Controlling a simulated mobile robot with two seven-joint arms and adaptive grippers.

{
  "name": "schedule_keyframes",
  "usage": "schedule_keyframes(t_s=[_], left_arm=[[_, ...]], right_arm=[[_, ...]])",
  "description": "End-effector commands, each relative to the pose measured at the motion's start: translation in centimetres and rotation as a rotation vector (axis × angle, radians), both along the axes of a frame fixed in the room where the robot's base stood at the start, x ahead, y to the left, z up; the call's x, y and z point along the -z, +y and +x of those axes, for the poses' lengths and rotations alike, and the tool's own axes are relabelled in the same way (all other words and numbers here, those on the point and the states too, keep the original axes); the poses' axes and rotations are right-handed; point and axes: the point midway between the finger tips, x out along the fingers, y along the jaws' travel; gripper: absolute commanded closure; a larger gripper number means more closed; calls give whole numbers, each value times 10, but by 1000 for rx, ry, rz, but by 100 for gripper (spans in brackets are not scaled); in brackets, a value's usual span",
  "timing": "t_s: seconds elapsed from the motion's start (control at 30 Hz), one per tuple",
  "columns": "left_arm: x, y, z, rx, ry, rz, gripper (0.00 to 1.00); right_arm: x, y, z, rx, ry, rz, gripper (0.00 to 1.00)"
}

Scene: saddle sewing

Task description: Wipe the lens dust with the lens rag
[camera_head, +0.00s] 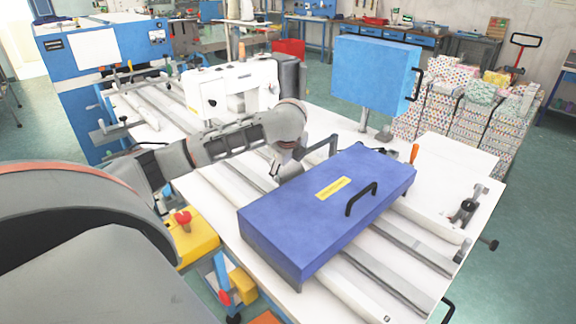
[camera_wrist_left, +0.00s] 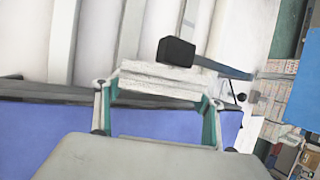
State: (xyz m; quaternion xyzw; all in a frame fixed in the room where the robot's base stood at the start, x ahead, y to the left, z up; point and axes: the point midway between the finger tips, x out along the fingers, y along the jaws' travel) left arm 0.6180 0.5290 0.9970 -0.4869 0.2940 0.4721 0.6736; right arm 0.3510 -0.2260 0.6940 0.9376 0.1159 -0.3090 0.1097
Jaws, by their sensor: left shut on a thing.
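My left gripper (camera_wrist_left: 157,98) is shut on a pale, layered block (camera_wrist_left: 160,80), which looks like the folded lens rag. In the head view my left arm reaches in from the left over the white table, and its hand points down just behind the flat blue-violet cover (camera_head: 290,205). The held thing is hardly visible there. In the left wrist view the blue-violet cover (camera_wrist_left: 160,124) lies behind the fingers. A black block (camera_wrist_left: 177,52) on a dark bar is just beyond the held thing. I cannot make out the lens or any dust. My right gripper is not in view.
A white sewing machine (camera_head: 232,88) stands behind my arm. An upright blue box (camera_head: 372,75) stands on a post at the table's back right. The cover has a black handle (camera_head: 361,198). Rails and a small clamp (camera_head: 465,210) lie at the right. Wrapped stacks (camera_head: 455,120) stand beyond.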

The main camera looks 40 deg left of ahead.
Motion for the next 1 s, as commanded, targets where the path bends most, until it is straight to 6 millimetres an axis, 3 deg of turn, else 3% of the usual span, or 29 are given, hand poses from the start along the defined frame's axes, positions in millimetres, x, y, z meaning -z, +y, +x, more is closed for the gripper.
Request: schedule_keyframes(t_s=[0.8, 1.0], left_arm=[[0, 13, 1, -1, 0, 1, 56], [-1, 12, 13, -2, -1, 0, 56]], right_arm=[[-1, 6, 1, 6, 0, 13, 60], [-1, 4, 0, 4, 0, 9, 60]])
